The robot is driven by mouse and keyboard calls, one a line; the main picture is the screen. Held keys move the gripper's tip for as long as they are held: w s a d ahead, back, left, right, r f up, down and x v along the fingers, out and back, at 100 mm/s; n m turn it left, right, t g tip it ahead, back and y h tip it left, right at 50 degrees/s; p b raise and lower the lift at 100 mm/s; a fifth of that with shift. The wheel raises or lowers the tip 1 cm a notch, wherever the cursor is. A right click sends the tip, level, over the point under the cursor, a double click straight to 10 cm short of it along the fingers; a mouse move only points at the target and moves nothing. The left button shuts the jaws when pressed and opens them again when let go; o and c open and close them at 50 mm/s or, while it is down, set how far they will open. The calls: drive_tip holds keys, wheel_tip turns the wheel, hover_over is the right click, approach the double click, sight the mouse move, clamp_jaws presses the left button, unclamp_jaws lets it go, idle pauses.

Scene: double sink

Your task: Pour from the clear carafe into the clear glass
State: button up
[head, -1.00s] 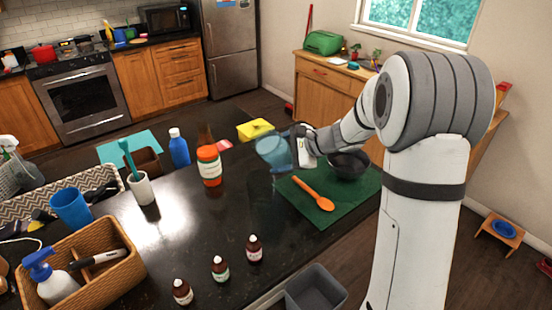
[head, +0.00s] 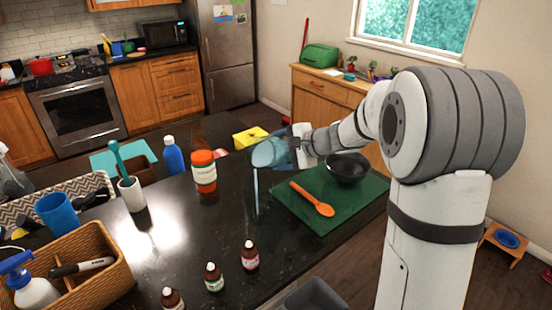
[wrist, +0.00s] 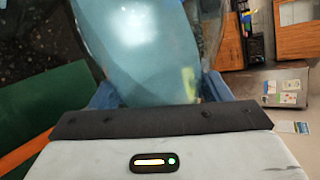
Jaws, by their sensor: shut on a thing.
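The clear carafe (head: 270,154), tinted pale blue, is held above the dark counter, tilted with its wide end to the left. My gripper (head: 295,148) is shut on it from the right. In the wrist view the carafe (wrist: 145,45) fills the space in front of my gripper (wrist: 160,97), with blue finger parts on both sides. A thin pale vertical streak (head: 255,190) runs from below the carafe's left end down to the counter. I cannot tell whether it is a stream of liquid or an edge of the clear glass. The glass is not otherwise clear to see.
A green mat (head: 345,208) with an orange spoon (head: 312,199) and a dark bowl (head: 349,167) lies to the right. An orange-capped bottle (head: 204,172) stands to the left. Several small brown bottles (head: 249,255) stand near the front. A yellow item (head: 250,137) is behind the carafe.

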drive_tip(key=shift+r, duration=0.15)
drive_tip(key=shift+w+d+r+n+t+b, duration=0.15)
drive_tip(key=shift+r+n+t+b, duration=0.3)
drive_tip(key=shift+b, duration=1.05)
idle(0.4)
drive_tip(key=shift+b, duration=2)
idle(1.5)
drive_tip(key=shift+f, duration=0.1)
drive_tip(key=f+m+g+p, duration=0.1)
drive_tip(key=p, duration=0.1)
drive_tip(key=shift+s+p, duration=0.2)
drive_tip(key=shift+p, duration=0.1)
drive_tip(key=shift+m+g+y, duration=0.5)
drive_tip(key=shift+m+g, duration=0.35)
drive_tip(key=shift+m, duration=0.1)
drive_tip(key=f+p, duration=0.1)
drive_tip(key=f, duration=0.1)
drive_tip(key=s+f+p, duration=0.1)
drive_tip(key=shift+a+f+p, duration=0.3)
drive_tip(key=shift+a+f, duration=0.1)
drive_tip(key=r+g+p, duration=0.1)
drive_tip(key=p, duration=0.3)
drive_tip(key=shift+r+m, duration=0.35)
drive_tip(key=shift+m, duration=0.05)
drive_tip(key=r+m+g+y+p, duration=0.1)
drive_tip(key=p, duration=0.3)
drive_tip(key=shift+r+p, duration=0.2)
drive_tip(key=shift+p, duration=0.2)
drive_tip(key=shift+m, duration=0.3)
